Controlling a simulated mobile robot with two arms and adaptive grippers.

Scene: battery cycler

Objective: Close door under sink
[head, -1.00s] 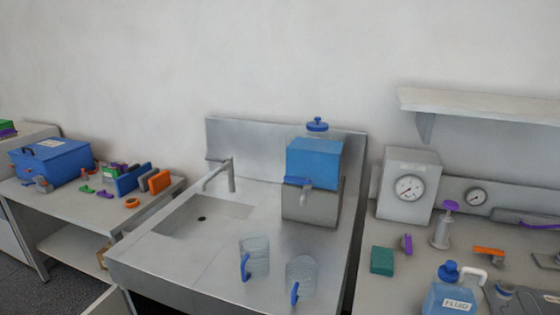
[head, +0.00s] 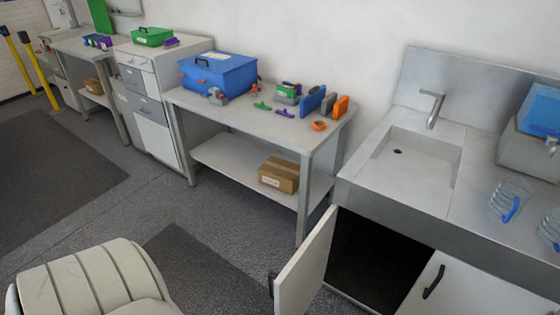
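The sink unit (head: 420,212) stands at the right in the head view. Its left cabinet door (head: 305,265) is open and swings out toward me, with a dark handle at its lower left edge. The cabinet opening (head: 375,255) behind it looks dark, and I cannot make out anything inside. The right cabinet door (head: 450,290) with a black handle appears shut; its lower part is cut off by the picture edge. Neither of my grippers is in view.
A metal workbench (head: 240,115) with a blue toolbox (head: 217,74) and a cardboard box (head: 279,174) on its lower shelf stands left of the sink. A padded cream-coloured shape (head: 95,280) fills the lower left. The grey floor (head: 215,225) between is clear.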

